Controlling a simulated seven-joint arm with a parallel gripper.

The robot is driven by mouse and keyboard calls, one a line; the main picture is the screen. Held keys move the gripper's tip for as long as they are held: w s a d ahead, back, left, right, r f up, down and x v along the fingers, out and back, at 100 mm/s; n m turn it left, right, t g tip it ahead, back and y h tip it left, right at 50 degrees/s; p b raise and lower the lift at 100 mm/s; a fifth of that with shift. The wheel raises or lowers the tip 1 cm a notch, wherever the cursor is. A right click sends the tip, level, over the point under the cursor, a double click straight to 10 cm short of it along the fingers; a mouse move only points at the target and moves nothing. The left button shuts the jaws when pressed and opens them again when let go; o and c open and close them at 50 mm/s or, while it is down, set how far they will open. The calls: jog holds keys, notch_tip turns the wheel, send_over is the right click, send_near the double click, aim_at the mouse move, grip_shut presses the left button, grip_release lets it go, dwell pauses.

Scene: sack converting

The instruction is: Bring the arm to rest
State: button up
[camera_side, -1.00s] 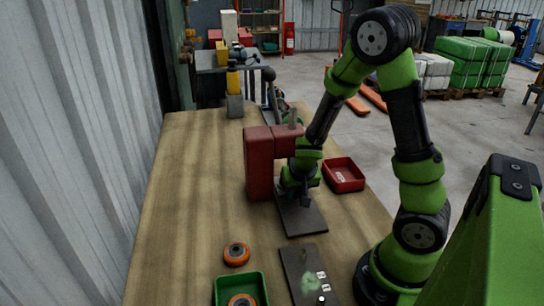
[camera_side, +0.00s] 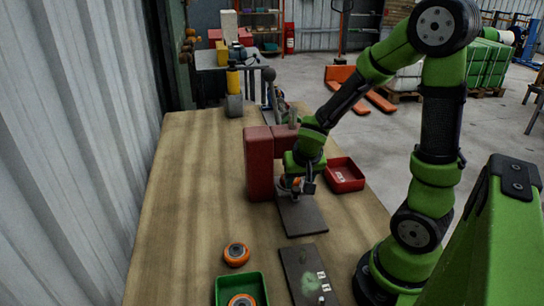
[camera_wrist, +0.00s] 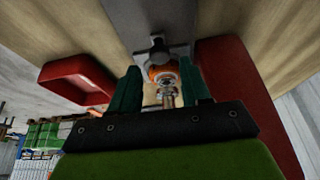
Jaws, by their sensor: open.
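My gripper (camera_side: 306,185) is in front of the red C-shaped press (camera_side: 260,165), over the far end of its dark base plate (camera_side: 304,219). In the wrist view my open green fingers (camera_wrist: 160,88) stand apart. Beyond and between them an orange ring with a metal centre (camera_wrist: 163,73) shows, apparently seated on the press's dark base. A bit of orange (camera_side: 297,182) also shows beside the gripper in the side view. I cannot tell how far the fingertips are from that part. Nothing is visibly held.
A red tray (camera_side: 344,187) is right of the press. An orange-rimmed ring (camera_side: 236,254) lies on the bench, near a green tray (camera_side: 220,288) holding another. A dark plate (camera_side: 296,271) with white labels is in front. The bench's left side is clear.

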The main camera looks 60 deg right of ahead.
jog(key=shift+s+a+f+n+g, duration=0.15)
jog(key=shift+s+n+g, duration=0.2)
jog(key=shift+s, duration=0.2)
jog(key=s+a+r+n+t+y, duration=0.2)
jog(key=a+r, duration=0.5)
jog(key=r, duration=0.1)
jog(key=s+a+r+n+t+y, duration=0.2)
jog(key=s+a+r+y, duration=0.1)
jog(key=a+r, duration=0.4)
notch_tip(320, 180, up, 3)
jog(key=shift+s+a+f+t, duration=0.2)
jog(key=shift+s+a+t, duration=0.1)
jog(key=shift+a+t, duration=0.1)
dwell(0.6)
